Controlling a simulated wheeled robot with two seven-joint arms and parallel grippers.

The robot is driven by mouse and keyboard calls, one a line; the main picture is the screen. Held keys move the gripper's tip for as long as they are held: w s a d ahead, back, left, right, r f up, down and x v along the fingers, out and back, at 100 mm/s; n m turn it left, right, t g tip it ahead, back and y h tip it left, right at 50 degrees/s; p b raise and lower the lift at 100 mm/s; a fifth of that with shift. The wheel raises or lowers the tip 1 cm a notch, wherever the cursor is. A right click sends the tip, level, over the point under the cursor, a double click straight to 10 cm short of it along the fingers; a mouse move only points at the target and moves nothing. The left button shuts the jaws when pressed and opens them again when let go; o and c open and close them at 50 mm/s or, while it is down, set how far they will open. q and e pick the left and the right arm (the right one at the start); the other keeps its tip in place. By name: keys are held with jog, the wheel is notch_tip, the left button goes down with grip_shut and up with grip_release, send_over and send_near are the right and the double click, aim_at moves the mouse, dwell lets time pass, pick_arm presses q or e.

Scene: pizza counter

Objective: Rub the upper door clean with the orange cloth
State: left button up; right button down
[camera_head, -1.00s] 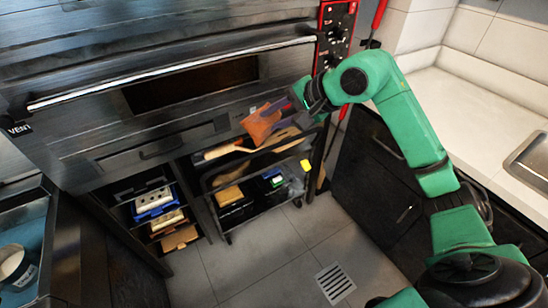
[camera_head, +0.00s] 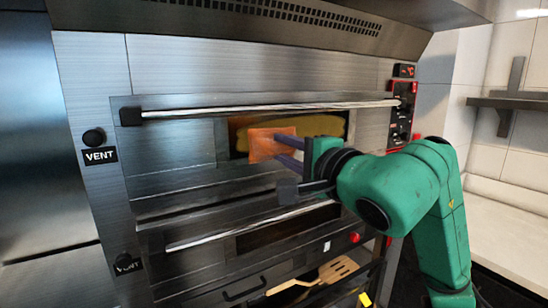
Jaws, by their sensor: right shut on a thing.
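The upper door (camera_head: 172,145) is the steel oven door below a long bar handle (camera_head: 260,109), with a window (camera_head: 330,124) that shows a yellowish inside. My right gripper (camera_head: 287,147) is shut on the orange cloth (camera_head: 265,144). The cloth is held up in front of the upper door, over the left part of its window. I cannot tell whether it touches the door. My right arm comes in from the right and hides part of the doors. My left gripper is not in view.
A lower oven door with its own handle (camera_head: 250,224) lies below. A red control panel (camera_head: 402,112) is at the oven's right. A wooden peel (camera_head: 325,274) lies on the shelf beneath. A white counter (camera_head: 510,225) and a wall shelf (camera_head: 510,103) stand at the right.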

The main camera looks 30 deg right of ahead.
jog(key=shift+d+f, duration=0.1)
jog(key=shift+f, duration=0.05)
jog(key=shift+w+a, duration=0.25)
jog(key=shift+w, duration=0.05)
jog(key=w, duration=0.1)
jog(key=w+p, duration=0.1)
jog(key=w, duration=0.1)
jog(key=w+p, duration=0.1)
jog(key=shift+w+a+r, duration=0.2)
jog(key=shift+w+r, duration=0.05)
jog(key=shift+w, duration=0.05)
jog(key=shift+w+d+f, duration=0.1)
jog(key=shift+w+d, duration=0.05)
jog(key=shift+w, duration=0.35)
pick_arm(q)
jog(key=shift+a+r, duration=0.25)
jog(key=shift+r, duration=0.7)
pick_arm(e)
jog(key=shift+w, duration=0.1)
pick_arm(q)
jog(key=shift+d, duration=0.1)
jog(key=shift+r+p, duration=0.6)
jog(key=shift+p, duration=0.05)
pick_arm(e)
jog(key=shift+w, duration=1.1)
